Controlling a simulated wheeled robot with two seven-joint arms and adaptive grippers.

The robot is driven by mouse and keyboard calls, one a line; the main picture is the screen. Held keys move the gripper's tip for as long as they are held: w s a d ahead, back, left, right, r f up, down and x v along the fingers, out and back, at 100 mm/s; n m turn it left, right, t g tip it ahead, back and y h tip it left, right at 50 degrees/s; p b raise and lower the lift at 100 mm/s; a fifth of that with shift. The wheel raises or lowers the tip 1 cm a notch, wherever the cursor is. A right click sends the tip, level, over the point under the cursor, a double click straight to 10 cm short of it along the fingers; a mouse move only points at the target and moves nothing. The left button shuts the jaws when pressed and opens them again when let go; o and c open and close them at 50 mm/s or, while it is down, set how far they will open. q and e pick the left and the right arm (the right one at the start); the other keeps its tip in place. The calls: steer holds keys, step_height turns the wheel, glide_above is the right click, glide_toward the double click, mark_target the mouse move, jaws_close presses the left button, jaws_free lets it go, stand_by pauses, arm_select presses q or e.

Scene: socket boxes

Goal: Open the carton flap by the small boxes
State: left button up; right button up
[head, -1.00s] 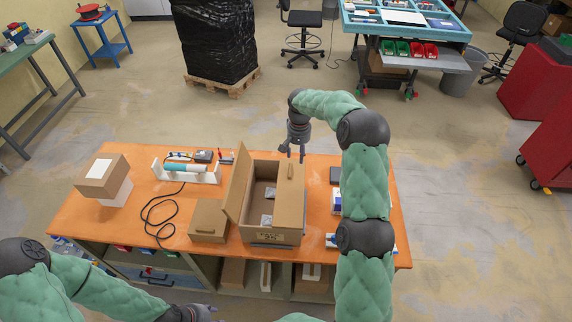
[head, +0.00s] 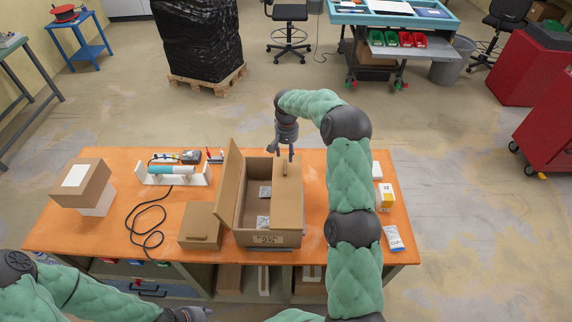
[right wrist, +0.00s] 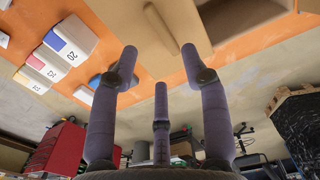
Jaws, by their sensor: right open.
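The open-topped brown carton (head: 268,240) stands on the orange table. Its left flap (head: 229,185) stands raised and leans outward. Its right flap (head: 288,205), on the side of the small boxes, lies closed and carries a raised grip bar (head: 285,167). The bar also shows in the right wrist view (right wrist: 160,30). My right gripper (head: 284,156) is open, fingers pointing down near the bar's far end; contact cannot be told. It also shows in the right wrist view (right wrist: 160,65), empty. Small boxes (head: 386,196) stand right of my right arm. My left gripper (head: 190,314) is cut off at the bottom edge.
Grey packets (head: 263,221) lie in the carton. A lidded box (head: 200,225), a black cable (head: 148,220) and a white holder (head: 174,175) are to its left. Stacked boxes (head: 82,184) stand at the far left. Small boxes with coloured sides (right wrist: 68,38) show in the right wrist view.

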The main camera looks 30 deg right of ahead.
mark_target(286, 166)
step_height(286, 166, down, 8)
steer(key=shift+w+r+p, duration=0.1)
steer(key=shift+p, duration=0.35)
jaws_close()
